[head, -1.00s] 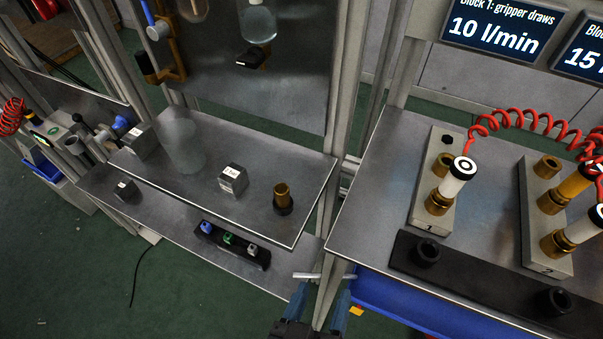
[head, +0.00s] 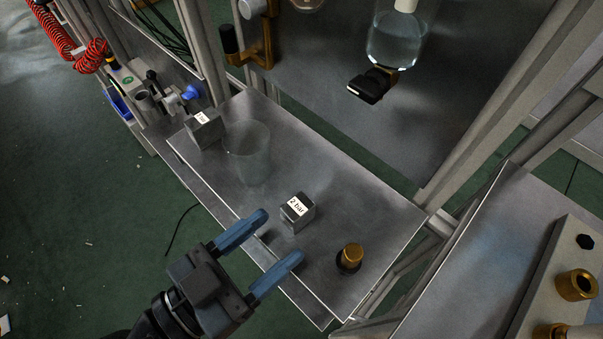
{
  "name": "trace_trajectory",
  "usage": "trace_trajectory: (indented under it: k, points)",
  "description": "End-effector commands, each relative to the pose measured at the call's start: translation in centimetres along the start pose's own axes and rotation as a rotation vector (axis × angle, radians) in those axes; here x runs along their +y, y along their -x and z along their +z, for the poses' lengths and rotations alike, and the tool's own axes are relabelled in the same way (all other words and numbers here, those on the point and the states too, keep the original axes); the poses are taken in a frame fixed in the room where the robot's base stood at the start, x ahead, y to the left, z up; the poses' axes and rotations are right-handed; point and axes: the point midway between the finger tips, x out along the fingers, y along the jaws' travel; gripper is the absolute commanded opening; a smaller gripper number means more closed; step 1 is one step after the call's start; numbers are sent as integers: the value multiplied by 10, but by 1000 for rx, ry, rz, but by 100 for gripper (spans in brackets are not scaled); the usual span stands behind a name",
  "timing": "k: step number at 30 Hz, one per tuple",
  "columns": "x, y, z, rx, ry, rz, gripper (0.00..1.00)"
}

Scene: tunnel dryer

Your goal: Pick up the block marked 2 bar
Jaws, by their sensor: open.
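The block marked 2 bar (head: 298,212) is a small grey metal block with a white label on its top. It stands on the upper metal shelf (head: 370,205), right of the clear cup and left of the brass fitting. My gripper (head: 270,240) is open and empty. Its two blue fingers point up and right toward the block, at the shelf's front edge. The block is apart from the fingers, a little beyond their tips. The height of the fingers above the shelf is hard to tell.
A clear cup (head: 248,152) and another labelled grey block (head: 204,128) stand left on the shelf. A brass fitting (head: 351,256) stands to the right. A glass vessel (head: 397,40) with a black valve (head: 371,85) hangs behind. A frame post (head: 490,100) rises at right.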

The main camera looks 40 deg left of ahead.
Motion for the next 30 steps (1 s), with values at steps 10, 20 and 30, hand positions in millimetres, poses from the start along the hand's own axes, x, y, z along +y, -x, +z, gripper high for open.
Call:
trace_trajectory:
  k: [10, 20, 30]
  points:
    - [-1, -26, -2, 2, -3, 2, 62]
    - [-8, -68, -2, 1, -3, 1, 62]
    - [-8, -77, 0, 1, -3, 0, 62]
